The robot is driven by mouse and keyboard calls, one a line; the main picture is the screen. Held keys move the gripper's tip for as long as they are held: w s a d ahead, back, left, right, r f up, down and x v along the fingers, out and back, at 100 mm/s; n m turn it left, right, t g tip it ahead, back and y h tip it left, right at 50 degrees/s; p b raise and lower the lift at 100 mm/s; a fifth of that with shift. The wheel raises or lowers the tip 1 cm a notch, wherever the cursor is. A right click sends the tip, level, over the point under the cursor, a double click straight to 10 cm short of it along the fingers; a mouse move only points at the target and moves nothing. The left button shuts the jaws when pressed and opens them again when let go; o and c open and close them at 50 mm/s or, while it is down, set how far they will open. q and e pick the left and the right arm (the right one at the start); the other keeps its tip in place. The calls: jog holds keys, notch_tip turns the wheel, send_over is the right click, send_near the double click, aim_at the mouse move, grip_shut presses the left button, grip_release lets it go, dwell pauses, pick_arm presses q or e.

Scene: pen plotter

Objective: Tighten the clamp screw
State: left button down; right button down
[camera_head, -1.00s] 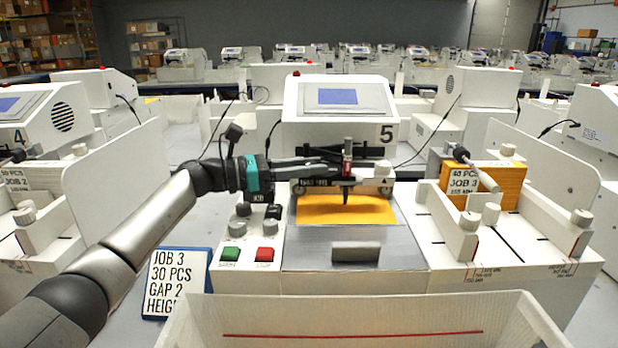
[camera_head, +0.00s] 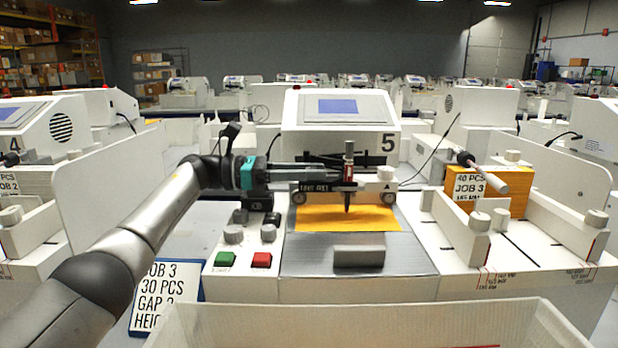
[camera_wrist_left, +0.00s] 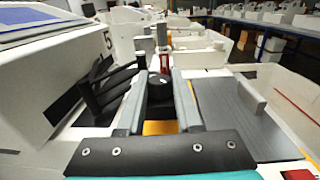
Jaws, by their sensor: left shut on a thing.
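The plotter numbered 5 (camera_head: 340,140) stands in the middle of the head view. Its upright pen (camera_head: 349,150), with a grey top and red band, points down at a yellow sheet (camera_head: 330,220). My left gripper (camera_head: 335,178) reaches in from the left, beside the pen holder. In the left wrist view its two grey fingers (camera_wrist_left: 160,78) are shut on a dark round part (camera_wrist_left: 161,92), apparently the clamp screw's knob. The pen (camera_wrist_left: 163,58) stands just beyond the fingertips. The fingers hide most of the knob. My right gripper is not in view.
A job card (camera_head: 160,295) leans at the front left. Green (camera_head: 225,259) and red (camera_head: 261,260) buttons and knobs sit on the panel below my arm. A white bin (camera_head: 340,325) is in front. A stacker with a yellow pile (camera_head: 512,185) stands on the right.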

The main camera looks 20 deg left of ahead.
pick_arm(q)
jog(key=shift+r, duration=0.1)
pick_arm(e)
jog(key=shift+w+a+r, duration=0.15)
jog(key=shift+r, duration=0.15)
pick_arm(q)
jog(key=c, duration=0.6)
grip_release()
jog(key=v, duration=0.9)
jog(key=shift+a+p, duration=0.3)
jog(key=shift+a, duration=0.05)
jog(key=shift+v, duration=1.1)
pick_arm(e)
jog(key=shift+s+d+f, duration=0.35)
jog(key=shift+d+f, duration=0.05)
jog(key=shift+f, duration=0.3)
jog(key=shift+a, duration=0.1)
